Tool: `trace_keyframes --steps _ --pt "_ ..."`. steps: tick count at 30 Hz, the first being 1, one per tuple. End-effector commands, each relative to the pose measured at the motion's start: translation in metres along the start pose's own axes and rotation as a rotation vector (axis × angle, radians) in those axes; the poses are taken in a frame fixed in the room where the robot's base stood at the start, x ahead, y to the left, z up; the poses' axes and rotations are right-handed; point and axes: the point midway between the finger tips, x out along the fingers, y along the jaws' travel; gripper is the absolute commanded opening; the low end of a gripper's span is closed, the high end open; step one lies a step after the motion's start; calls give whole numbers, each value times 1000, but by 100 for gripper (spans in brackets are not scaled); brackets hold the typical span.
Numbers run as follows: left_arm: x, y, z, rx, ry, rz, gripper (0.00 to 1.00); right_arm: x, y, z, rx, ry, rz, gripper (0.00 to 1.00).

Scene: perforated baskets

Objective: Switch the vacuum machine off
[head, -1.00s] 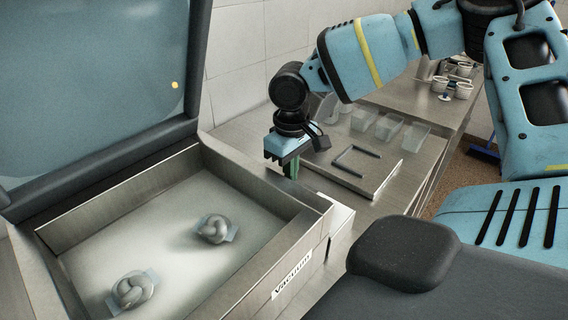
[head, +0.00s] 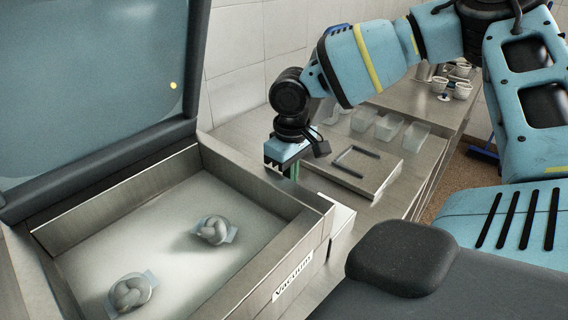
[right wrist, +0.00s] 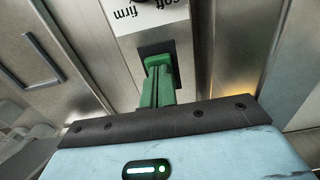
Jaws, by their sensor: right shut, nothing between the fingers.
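The vacuum machine (head: 318,222) stands at the left with its lid (head: 95,75) raised. Its label reads "Vacuum". My right gripper (head: 294,172) is beyond the machine's right rear corner, pointing down, and its fingertips are partly hidden there. In the right wrist view its green fingers (right wrist: 158,68) are shut and empty. The fingers cover most of this dark part, so contact and switch position cannot be told. My left gripper is not in view.
Two knotted pale items, one near (head: 131,292) and one farther (head: 213,230), lie in the machine's chamber. A flat tray (head: 362,168) and several clear containers (head: 388,127) stand on the counter behind. White cups (head: 462,88) are farther back.

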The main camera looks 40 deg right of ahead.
Motion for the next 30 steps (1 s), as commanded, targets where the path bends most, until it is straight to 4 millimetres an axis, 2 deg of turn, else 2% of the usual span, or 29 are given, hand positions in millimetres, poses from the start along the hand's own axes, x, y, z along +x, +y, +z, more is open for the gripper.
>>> trace_keyframes --steps 7,15,30 --pt "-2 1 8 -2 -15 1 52 4 0 0 0 0 0 0" --pt "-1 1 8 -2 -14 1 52 5 0 0 1 -1 -1 0" --pt "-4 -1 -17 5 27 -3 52 -31 0 0 1 3 1 0"
